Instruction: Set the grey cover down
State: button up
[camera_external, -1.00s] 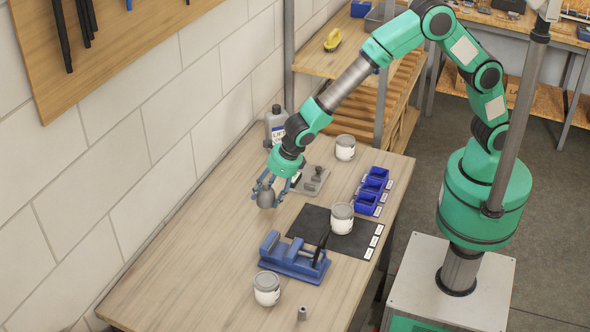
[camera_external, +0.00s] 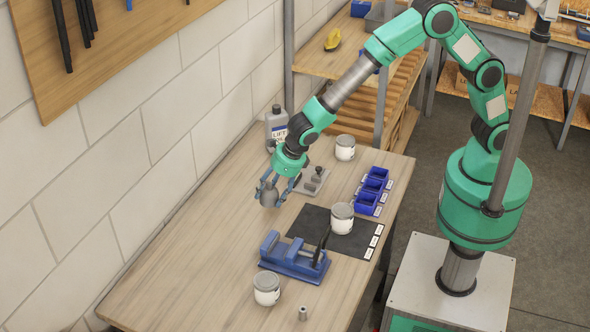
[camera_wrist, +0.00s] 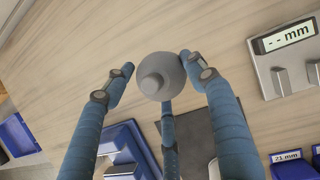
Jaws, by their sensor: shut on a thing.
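The grey cover (camera_external: 269,198) is a small rounded part with a knob. It is in my gripper (camera_external: 274,190), over the wooden table (camera_external: 190,245) at the wall side. I cannot tell whether its lower edge touches the table. In the wrist view the cover (camera_wrist: 160,76) sits among the three blue fingers of my gripper (camera_wrist: 160,82). The right and lower fingers meet its side. A narrow gap shows between the left finger and the cover in this view.
A blue vise (camera_external: 293,260) stands on the table in front, by a dark mat (camera_external: 312,222). A grey gauge plate (camera_external: 314,182), blue bins (camera_external: 370,190), a bottle (camera_external: 276,126) and cans (camera_external: 266,288) stand around. The table's left part is bare.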

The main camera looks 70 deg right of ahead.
jog(key=d+m+h+p, duration=0.1)
jog(key=d+m+p, duration=0.1)
jog(key=d, duration=0.4)
jog(key=s+d+m+h+p, duration=0.1)
jog(key=d+m+p, duration=0.2)
jog(key=d, duration=0.3)
jog(key=d+m+h+p, duration=0.1)
jog(key=d+m+p, duration=0.1)
jog(key=d+m, duration=0.2)
jog(key=shift+s+d+r, duration=0.15)
jog(key=shift+d, duration=0.9)
jog(key=w+a, duration=0.2)
jog(key=w, duration=0.3)
jog(key=w+a+f, duration=0.1)
jog(key=w+a, duration=0.1)
jog(key=w, duration=0.3)
jog(key=w+a, duration=0.2)
jog(key=w, duration=0.3)
jog(key=shift+f, duration=0.3)
jog(key=shift+f+b, duration=0.3)
jog(key=shift+f, duration=1.4)
jog(key=shift+f, duration=0.1)
jog(key=o, duration=1)
jog(key=shift+o, duration=0.2)
